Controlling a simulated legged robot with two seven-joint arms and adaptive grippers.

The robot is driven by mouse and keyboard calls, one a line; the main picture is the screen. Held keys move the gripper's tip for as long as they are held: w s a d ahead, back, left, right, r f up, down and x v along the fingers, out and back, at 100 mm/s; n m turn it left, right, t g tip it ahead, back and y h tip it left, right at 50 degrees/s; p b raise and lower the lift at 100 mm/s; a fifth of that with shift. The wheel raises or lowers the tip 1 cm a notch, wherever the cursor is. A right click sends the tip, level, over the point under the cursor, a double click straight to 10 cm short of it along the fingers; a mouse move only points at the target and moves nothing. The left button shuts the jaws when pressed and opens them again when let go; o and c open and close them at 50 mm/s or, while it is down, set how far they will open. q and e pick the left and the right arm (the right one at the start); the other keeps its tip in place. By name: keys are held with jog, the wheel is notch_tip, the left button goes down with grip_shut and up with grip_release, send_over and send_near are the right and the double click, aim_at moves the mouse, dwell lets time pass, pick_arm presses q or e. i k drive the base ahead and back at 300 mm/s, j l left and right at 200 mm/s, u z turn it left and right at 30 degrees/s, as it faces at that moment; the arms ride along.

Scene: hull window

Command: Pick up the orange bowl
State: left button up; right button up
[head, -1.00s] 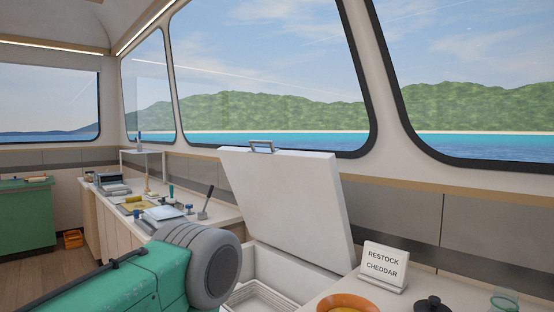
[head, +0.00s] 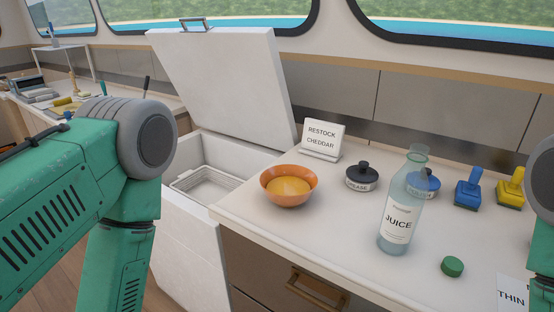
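The orange bowl (head: 289,199) stands upright on the white counter, near its left end. Its inside looks yellow-orange, and I cannot tell whether it holds anything. The green and grey links of my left arm fill the left side of the head view, well to the left of the bowl. The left gripper is outside the picture. A part of my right arm shows at the right edge, and the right gripper is outside the picture too. Nothing touches the bowl.
Left of the bowl is an open white chest (head: 203,166) with its lid (head: 225,85) raised. Behind the bowl stands a "RESTOCK CHEDDAR" sign (head: 322,138). To its right are a black-lidded jar (head: 362,179), a juice bottle (head: 397,215), a green cap (head: 452,266) and blue (head: 468,189) and yellow (head: 511,190) stamps.

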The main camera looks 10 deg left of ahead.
aim_at(289, 186)
jog(key=k+j+z, duration=0.1)
jog(key=j+z, duration=0.3)
jog(key=k+j+z, duration=0.15)
jog(key=j+z, duration=0.25)
jog(key=k+j+z, duration=0.2)
jog(key=z, duration=0.2)
